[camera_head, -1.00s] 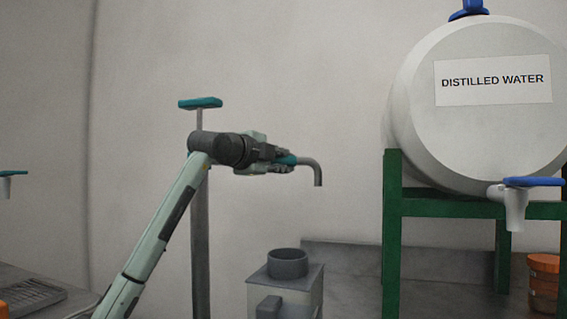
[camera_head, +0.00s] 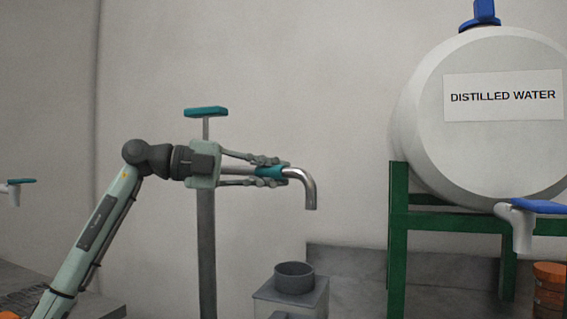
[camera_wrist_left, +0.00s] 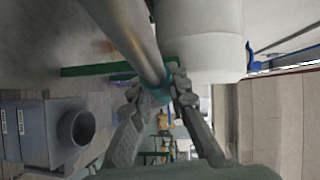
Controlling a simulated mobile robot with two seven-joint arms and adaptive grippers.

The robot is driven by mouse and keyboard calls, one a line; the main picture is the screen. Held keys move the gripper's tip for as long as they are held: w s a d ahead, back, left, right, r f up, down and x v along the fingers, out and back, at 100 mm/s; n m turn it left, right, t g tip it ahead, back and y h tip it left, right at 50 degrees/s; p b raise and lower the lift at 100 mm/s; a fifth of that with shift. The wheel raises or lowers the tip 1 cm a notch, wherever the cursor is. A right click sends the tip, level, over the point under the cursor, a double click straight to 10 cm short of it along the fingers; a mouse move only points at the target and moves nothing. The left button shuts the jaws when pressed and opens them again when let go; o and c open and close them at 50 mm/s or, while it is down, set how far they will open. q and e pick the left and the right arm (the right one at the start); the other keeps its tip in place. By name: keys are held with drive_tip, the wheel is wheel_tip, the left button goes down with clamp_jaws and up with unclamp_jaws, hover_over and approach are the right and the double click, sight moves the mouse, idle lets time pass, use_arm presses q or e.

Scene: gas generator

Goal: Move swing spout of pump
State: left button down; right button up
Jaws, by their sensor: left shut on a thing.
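The pump stands against the wall as a grey upright post with a teal T-handle (camera_head: 206,112) on top. Its swing spout (camera_head: 307,190) is a metal pipe that reaches right and bends down at the end, with a teal sleeve (camera_head: 270,171) on it. My left gripper (camera_head: 274,172) comes from the left and is shut on the spout at the teal sleeve. In the left wrist view the spout pipe (camera_wrist_left: 134,35) runs down between the fingers of the left gripper (camera_wrist_left: 158,88). My right gripper is not in view.
A grey box with a round opening (camera_head: 294,277) stands below and near the spout end. A white distilled water barrel (camera_head: 480,150) rests on a green stand (camera_head: 398,230) at the right, with a blue-handled tap (camera_head: 522,225). Open space lies between spout and barrel.

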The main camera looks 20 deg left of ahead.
use_arm(q)
drive_tip(key=shift+s+a+m+g+h+p, duration=0.35)
drive_tip(key=shift+s+m+g, duration=0.1)
drive_tip(key=shift+s+g, duration=0.25)
drive_tip(key=shift+s+a+m+g+h+p, duration=0.25)
drive_tip(key=shift+s+a+m+g+p, duration=0.15)
drive_tip(key=shift+s+g, duration=0.3)
drive_tip(key=shift+s+d, duration=0.15)
drive_tip(key=shift+s, duration=0.05)
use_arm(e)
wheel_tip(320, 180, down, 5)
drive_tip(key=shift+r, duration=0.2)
use_arm(q)
drive_tip(key=shift+f, duration=0.1)
drive_tip(key=c, duration=1.4)
unclamp_jaws()
drive_tip(key=shift+c, duration=0.2)
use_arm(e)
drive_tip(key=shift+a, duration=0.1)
use_arm(q)
drive_tip(key=shift+a, duration=0.2)
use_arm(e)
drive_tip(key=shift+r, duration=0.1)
use_arm(q)
drive_tip(key=shift+s+a, duration=0.15)
drive_tip(key=shift+a, duration=0.2)
drive_tip(key=v, duration=1.1)
